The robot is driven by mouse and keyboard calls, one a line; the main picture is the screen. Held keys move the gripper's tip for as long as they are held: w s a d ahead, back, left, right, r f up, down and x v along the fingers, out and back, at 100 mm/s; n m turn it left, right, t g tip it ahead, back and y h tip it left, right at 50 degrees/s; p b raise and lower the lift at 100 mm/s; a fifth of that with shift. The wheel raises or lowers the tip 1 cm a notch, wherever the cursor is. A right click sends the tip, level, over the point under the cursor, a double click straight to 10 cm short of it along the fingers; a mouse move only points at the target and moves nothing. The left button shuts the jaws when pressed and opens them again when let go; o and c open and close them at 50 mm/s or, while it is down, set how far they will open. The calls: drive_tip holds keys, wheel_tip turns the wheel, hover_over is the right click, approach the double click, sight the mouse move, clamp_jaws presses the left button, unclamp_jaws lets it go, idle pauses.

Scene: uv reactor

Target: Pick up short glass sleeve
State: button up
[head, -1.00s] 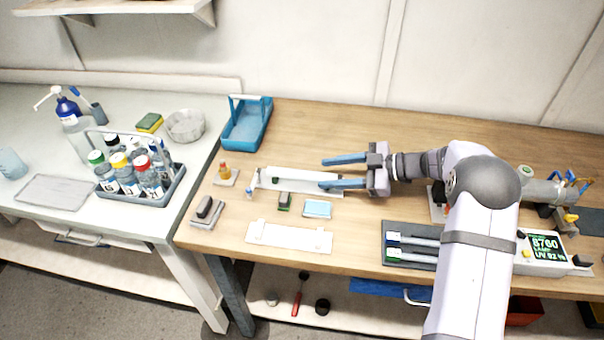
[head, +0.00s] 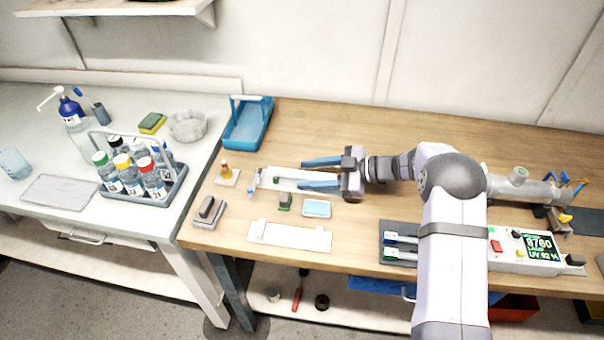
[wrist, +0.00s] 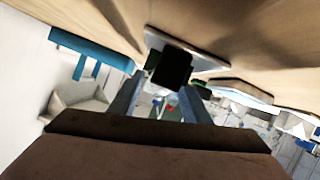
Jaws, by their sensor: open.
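My gripper (head: 320,173) is open, its two blue fingers pointing left over the right part of a long white tray (head: 312,188) on the wooden bench. In the wrist view the fingers (wrist: 160,105) stand apart, with a dark block (wrist: 170,68) in front of and between them. I cannot make out a clear glass sleeve for certain; one may lie on the white tray. A small green-topped piece (head: 276,180) shows at the tray's left part. Two pale tubes, one blue-ended (head: 405,239) and one green-ended (head: 403,255), lie in a dark holder to the right.
A blue caddy (head: 247,125) stands behind left. In front of the tray are a dark-and-green block (head: 285,201), a light-blue pad (head: 317,208) and a white plate (head: 290,236). A display unit (head: 540,250) and a pale cylinder (head: 528,188) are at right. The back bench is clear.

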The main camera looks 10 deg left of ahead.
clamp_jaws()
